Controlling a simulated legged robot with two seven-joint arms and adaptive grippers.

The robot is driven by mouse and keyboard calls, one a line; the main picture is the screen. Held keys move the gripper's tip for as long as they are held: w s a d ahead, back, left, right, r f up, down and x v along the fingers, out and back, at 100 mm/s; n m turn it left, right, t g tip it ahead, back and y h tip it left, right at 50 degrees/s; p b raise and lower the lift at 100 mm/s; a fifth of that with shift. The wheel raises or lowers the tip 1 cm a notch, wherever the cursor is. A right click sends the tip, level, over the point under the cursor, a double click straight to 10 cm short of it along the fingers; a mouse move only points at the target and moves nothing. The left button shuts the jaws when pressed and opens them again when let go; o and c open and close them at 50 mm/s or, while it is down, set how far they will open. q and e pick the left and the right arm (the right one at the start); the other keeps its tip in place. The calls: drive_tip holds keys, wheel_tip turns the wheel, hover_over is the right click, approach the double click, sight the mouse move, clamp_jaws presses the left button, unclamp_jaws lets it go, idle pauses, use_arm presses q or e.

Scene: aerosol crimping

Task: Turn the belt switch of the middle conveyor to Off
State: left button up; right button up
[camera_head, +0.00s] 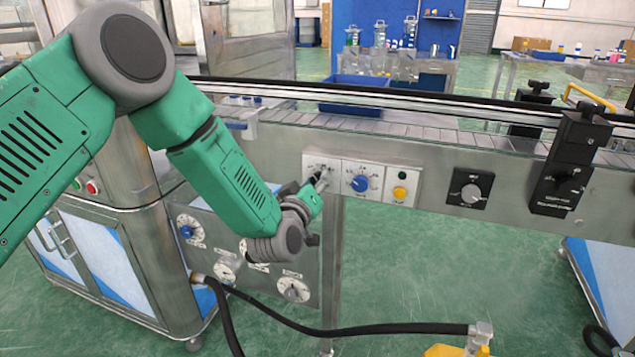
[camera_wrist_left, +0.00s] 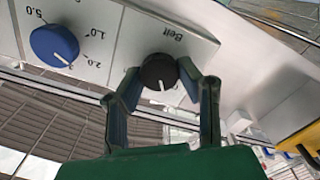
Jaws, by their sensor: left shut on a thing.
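The belt switch is a round black knob (camera_wrist_left: 159,71) with a white pointer line, on a white panel marked "Belt" in the left wrist view. My left gripper (camera_head: 319,180) is at this switch panel (camera_head: 313,159) on the conveyor's front side. Its two fingers are closed around the knob, one on each side, as the left wrist view shows. In the head view the gripper hides most of the knob. The pointer line points toward the bottom of the left wrist view. My right gripper is not in view.
A blue dial (camera_head: 361,183) and a panel with a yellow button (camera_head: 399,193) sit right of the switch. A blue bin (camera_head: 356,93) is on the conveyor. A black hose (camera_head: 370,329) runs below.

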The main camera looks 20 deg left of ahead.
use_arm(q)
drive_tip(key=shift+f+n, duration=0.2)
drive_tip(key=shift+n, duration=1.4)
drive_tip(key=shift+s, duration=0.1)
drive_tip(key=o, duration=1.1)
drive_tip(key=shift+a, duration=0.1)
drive_tip(key=shift+o, duration=0.2)
drive_tip(key=s, duration=1.1)
drive_tip(key=shift+s+a, duration=0.2)
drive_tip(key=shift+s, duration=0.2)
